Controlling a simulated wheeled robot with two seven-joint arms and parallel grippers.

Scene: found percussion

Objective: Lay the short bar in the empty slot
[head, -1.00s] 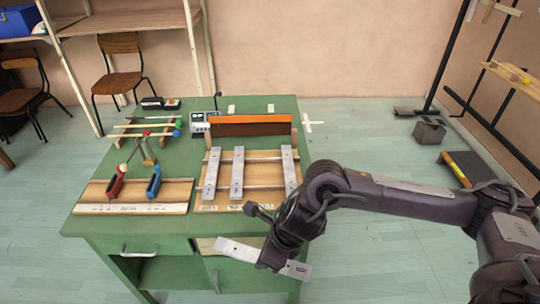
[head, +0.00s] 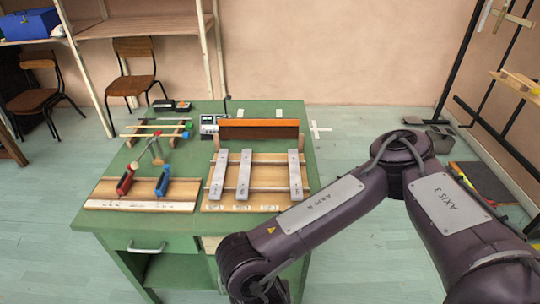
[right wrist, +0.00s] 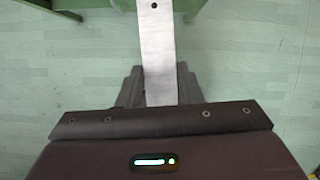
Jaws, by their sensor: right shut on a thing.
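The wooden bar frame (head: 270,206) lies on the green table, with two rails across it. Three grey metal bars rest on it: a left bar (head: 217,176), a second bar (head: 244,176) close beside it, and a right bar (head: 295,176). An empty slot (head: 270,176) lies between the second and right bars. In the right wrist view, my right gripper (right wrist: 155,88) is shut on a grey short bar (right wrist: 158,48) with a dark hole near its far end. In the head view this bar and the gripper are hidden below my arm. My left gripper is not in view.
The green table (head: 203,155) also holds an orange-topped board (head: 258,130) behind the frame, a wooden board with red (head: 125,180) and blue (head: 163,182) clamps, and a rack of mallets (head: 157,128).

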